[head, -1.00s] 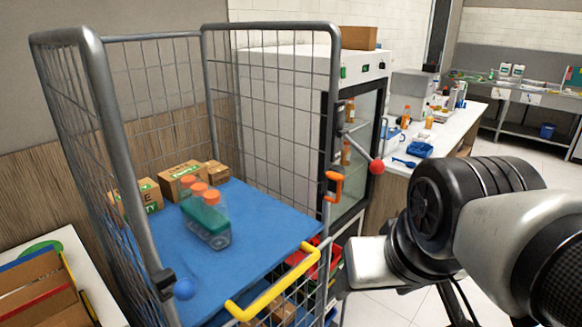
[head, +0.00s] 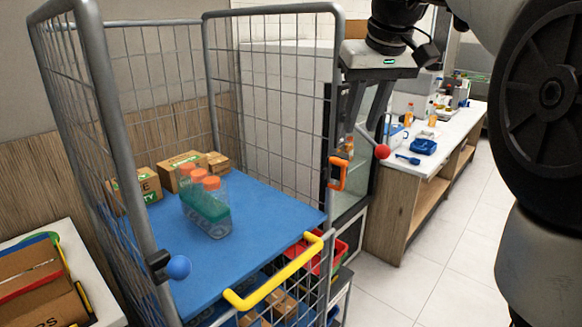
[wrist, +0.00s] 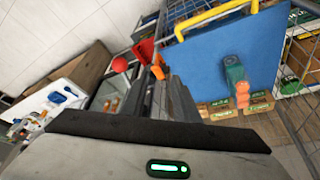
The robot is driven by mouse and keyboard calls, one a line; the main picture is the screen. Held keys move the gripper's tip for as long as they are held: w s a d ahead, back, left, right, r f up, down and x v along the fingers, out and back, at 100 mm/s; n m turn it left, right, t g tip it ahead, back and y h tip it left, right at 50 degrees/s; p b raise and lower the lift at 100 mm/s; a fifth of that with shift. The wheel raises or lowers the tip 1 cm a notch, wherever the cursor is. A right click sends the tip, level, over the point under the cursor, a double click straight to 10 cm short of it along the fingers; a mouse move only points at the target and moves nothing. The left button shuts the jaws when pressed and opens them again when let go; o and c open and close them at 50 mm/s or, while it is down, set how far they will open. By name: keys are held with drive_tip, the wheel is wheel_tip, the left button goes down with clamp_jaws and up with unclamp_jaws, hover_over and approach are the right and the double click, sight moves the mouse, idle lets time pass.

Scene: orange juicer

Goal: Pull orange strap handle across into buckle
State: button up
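The orange strap handle (head: 338,175) hangs at the right front post of the wire cage trolley (head: 338,60). It also shows in the wrist view (wrist: 158,70), just beyond my fingertips. A black fitting (head: 157,264), perhaps the buckle, sits on the left front post beside a blue ball (head: 180,267). My gripper (head: 366,122) points down just above the orange handle, near the right post. Its fingers look apart and empty, and I see no contact with the handle. The strap itself is hard to make out.
A red ball (head: 382,152) on a rod sticks out right of the handle. A yellow bar (head: 275,272) crosses the trolley's front. Bottles (head: 207,207) and boxes stand on the blue shelf (head: 265,215). A glass-door cabinet and a counter (head: 445,135) lie behind. Floor at right is clear.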

sight(344, 167)
drive_tip(key=x, duration=0.6)
drive_tip(key=w+b+x, duration=0.1)
drive_tip(key=x, duration=1.1)
drive_tip(key=shift+w+d+r+b, duration=0.1)
drive_tip(key=shift+w+r+b, duration=0.2)
drive_tip(key=shift+w, duration=0.15)
clamp_jaws()
